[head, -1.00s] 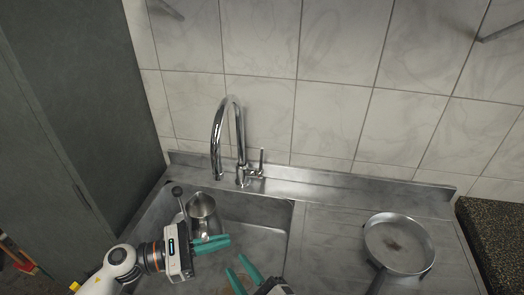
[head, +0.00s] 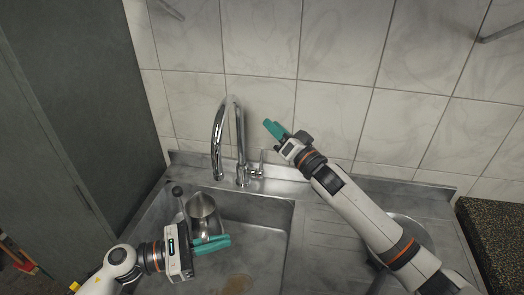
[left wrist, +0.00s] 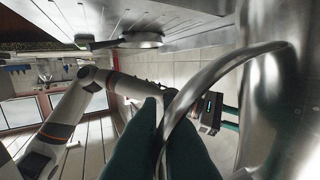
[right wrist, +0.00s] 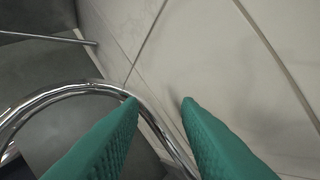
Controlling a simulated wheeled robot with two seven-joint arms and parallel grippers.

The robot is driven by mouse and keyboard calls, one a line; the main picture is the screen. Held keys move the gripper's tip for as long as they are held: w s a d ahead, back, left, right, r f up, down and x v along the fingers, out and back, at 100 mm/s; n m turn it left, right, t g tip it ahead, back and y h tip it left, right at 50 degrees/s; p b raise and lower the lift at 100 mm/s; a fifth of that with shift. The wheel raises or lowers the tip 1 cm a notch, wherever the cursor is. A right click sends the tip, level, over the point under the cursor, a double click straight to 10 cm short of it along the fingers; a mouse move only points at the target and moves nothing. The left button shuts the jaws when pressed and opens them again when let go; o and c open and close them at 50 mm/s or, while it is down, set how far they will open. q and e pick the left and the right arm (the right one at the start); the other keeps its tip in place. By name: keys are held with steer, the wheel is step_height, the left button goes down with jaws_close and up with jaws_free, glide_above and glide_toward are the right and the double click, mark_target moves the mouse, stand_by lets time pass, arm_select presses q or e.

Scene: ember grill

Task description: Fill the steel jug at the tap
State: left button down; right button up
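The steel jug (head: 203,207) is in the sink basin, its open top a little below and left of the spout end of the chrome tap (head: 218,140). My left gripper (head: 212,244) is shut on the jug's handle; in the left wrist view the curved steel handle (left wrist: 200,88) passes between its teal fingers. My right gripper (head: 274,129) is raised in front of the wall tiles, above and right of the tap lever (head: 258,172). Its fingers are apart and empty in the right wrist view (right wrist: 160,100), with the spout's curve beyond them. I see no water running.
A steel pan (head: 413,228) stands on the drainboard (head: 318,235), partly hidden by my right arm. A round-ended utensil (head: 177,191) leans in the sink beside the jug. A brown stain (head: 237,285) marks the basin floor. A dark cabinet (head: 80,100) borders the left.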

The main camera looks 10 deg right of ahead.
steer(key=s+d+f+n+g, duration=0.35)
steer(key=f+n, duration=0.45)
steer(key=f, duration=0.3)
glide_above(262, 170)
steer(key=shift+w+f+y, duration=0.15)
steer(key=shift+w+y, duration=0.05)
steer(key=shift+y, duration=0.2)
steer(key=shift+d, duration=0.1)
jaws_close()
